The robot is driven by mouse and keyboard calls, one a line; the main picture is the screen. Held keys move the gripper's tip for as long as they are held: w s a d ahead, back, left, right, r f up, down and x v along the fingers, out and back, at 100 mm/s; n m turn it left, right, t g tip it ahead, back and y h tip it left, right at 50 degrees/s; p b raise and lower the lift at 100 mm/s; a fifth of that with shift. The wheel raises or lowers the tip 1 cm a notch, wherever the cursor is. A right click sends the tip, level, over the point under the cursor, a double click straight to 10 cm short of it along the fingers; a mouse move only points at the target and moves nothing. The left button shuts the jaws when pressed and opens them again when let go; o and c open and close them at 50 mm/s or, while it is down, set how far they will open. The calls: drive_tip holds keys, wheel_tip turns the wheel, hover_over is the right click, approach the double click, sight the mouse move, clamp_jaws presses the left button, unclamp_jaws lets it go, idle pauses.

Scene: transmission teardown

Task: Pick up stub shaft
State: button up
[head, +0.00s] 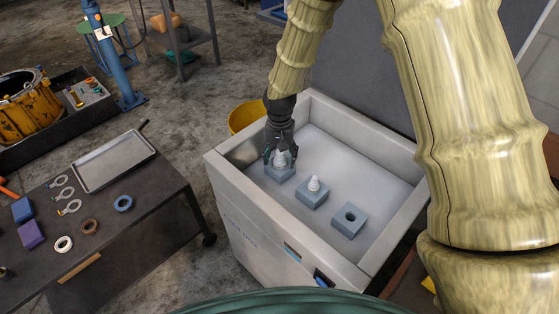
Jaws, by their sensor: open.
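A pale, stepped stub shaft (281,157) stands upright in a grey-blue block on the floor of the light grey bin. My gripper (280,158) points down over it, with its dark fingers spread on both sides of the shaft. The gripper is open, and I cannot tell whether a finger touches the shaft. A second pale stub shaft (314,183) stands upright in the middle block, to the right and nearer. The fingers partly hide the first shaft and its block.
The bin walls (225,180) rise around the blocks. A third block (349,220) has an empty round hole. A dark table (150,215) at left holds a metal tray (113,160), rings and small parts. A yellow bucket (246,115) stands behind the bin.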

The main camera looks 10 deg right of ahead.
drive_tip(key=shift+f, duration=0.4)
drive_tip(key=shift+c, duration=0.4)
clamp_jaws()
drive_tip(key=shift+r, duration=0.1)
